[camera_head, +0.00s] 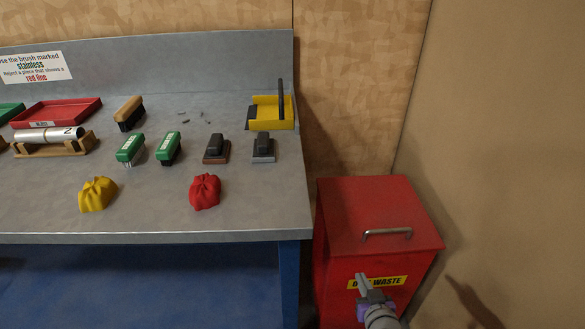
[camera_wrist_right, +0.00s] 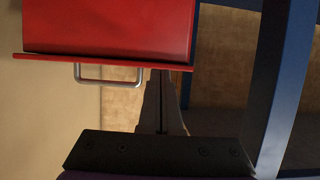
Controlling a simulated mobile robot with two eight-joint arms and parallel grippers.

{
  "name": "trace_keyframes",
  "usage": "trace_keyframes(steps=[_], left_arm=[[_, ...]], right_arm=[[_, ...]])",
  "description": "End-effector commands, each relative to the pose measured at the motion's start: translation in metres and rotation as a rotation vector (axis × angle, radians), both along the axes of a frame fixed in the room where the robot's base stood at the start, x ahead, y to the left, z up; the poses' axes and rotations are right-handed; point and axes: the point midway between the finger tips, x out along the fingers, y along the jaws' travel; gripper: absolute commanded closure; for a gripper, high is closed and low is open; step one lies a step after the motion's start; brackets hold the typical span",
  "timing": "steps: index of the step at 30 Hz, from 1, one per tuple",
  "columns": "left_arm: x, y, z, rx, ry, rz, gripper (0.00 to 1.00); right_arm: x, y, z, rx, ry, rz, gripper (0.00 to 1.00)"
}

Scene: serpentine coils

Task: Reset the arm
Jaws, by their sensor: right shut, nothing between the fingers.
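My right gripper (camera_head: 361,281) is at the lower right of the head view, in front of the red oily-waste bin (camera_head: 375,215). It covers part of the bin's yellow label (camera_head: 385,283). Its fingers are shut with nothing between them. In the right wrist view the closed fingers (camera_wrist_right: 158,90) point toward the bin (camera_wrist_right: 120,25) and its metal handle (camera_wrist_right: 108,80). I cannot tell whether they touch the bin. My left gripper is not in view.
The grey workbench (camera_head: 150,225) stands left of the bin, its blue leg (camera_head: 290,285) close by. On it are a yellow cloth (camera_head: 97,194), a red cloth (camera_head: 205,191), several brushes, a metal cylinder (camera_head: 48,135) on a wooden stand and a red tray (camera_head: 65,110). A wall stands right.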

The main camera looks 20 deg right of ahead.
Motion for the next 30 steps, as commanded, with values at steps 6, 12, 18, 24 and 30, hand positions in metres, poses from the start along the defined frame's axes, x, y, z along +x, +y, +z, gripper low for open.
trace_keyframes(steps=[6,12,18,24,30], left_arm=[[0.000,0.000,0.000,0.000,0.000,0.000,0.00],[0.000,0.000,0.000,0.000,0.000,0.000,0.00],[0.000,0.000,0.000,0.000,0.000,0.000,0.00],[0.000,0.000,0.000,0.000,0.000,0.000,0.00],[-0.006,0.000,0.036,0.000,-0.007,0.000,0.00]], right_arm=[[-0.001,0.019,-0.002,0.024,0.051,0.044,1.00],[-0.027,0.087,-0.009,0.100,0.291,0.190,1.00],[-0.079,0.131,-0.011,0.129,0.542,0.266,1.00],[-0.131,0.147,-0.007,0.121,0.730,0.282,1.00],[-0.152,0.148,0.031,0.112,0.778,0.274,1.00]])
